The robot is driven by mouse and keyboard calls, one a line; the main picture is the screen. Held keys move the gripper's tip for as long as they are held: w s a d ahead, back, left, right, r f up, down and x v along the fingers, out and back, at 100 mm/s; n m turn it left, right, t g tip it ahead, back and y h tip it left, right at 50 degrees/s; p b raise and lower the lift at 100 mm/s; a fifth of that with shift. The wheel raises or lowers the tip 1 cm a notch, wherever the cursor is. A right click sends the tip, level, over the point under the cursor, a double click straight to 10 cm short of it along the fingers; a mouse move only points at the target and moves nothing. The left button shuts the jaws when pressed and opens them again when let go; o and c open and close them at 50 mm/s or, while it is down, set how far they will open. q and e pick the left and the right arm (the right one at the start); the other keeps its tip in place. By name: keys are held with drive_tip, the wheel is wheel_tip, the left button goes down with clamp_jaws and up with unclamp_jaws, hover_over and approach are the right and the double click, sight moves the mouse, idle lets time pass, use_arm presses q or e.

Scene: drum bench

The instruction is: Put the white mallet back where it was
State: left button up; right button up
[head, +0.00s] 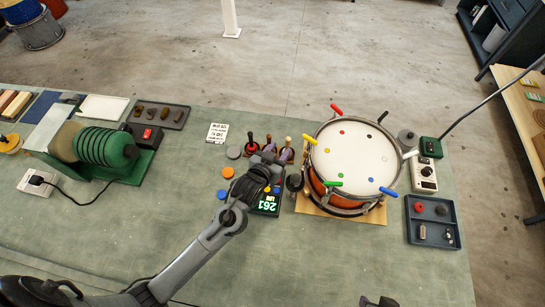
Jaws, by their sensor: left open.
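The drum (352,158) stands on a wooden board, with coloured handles around its rim. A white handle (410,155) shows at the rim's right side; I cannot tell whether it is a mallet. A small rack left of the drum holds upright handles, one red-topped (250,138) and one pale-topped (288,141), which may be the white mallet. My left gripper (277,158) is open, close in front of the rack, and hides part of it. I cannot tell whether it touches anything. A dark piece at the bottom edge may be my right gripper (377,301).
A dark knob (294,182) stands left of the drum. A blue-grey tray (432,240) and a control box (424,177) are at right. A green roller machine (105,147) is at left.

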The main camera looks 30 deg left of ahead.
use_arm(q)
drive_tip(key=s+g, duration=0.1)
drive_tip(key=s, duration=0.3)
drive_tip(key=s+f+g, duration=0.1)
drive_tip(key=s+g, duration=0.1)
drive_tip(key=s, duration=0.3)
drive_tip(key=s+a+g, duration=0.1)
drive_tip(key=s, duration=0.4)
drive_tip(key=shift+s+f+m+g+h, duration=0.1)
drive_tip(key=shift+f+m+g+h, duration=0.3)
drive_tip(key=s+a+g, duration=0.1)
drive_tip(key=s+g, duration=0.1)
drive_tip(key=s, duration=0.4)
drive_tip(key=s+a+m+g, duration=0.1)
drive_tip(key=s+g, duration=0.2)
drive_tip(key=s, duration=0.4)
drive_tip(key=shift+s+a+y, duration=0.25)
drive_tip(key=shift+y, duration=0.15)
drive_tip(key=shift+r, duration=0.15)
wheel_tip(320, 180, up, 22)
drive_tip(key=p, duration=2.3)
drive_tip(key=shift+r, duration=0.25)
drive_tip(key=shift+f, duration=0.1)
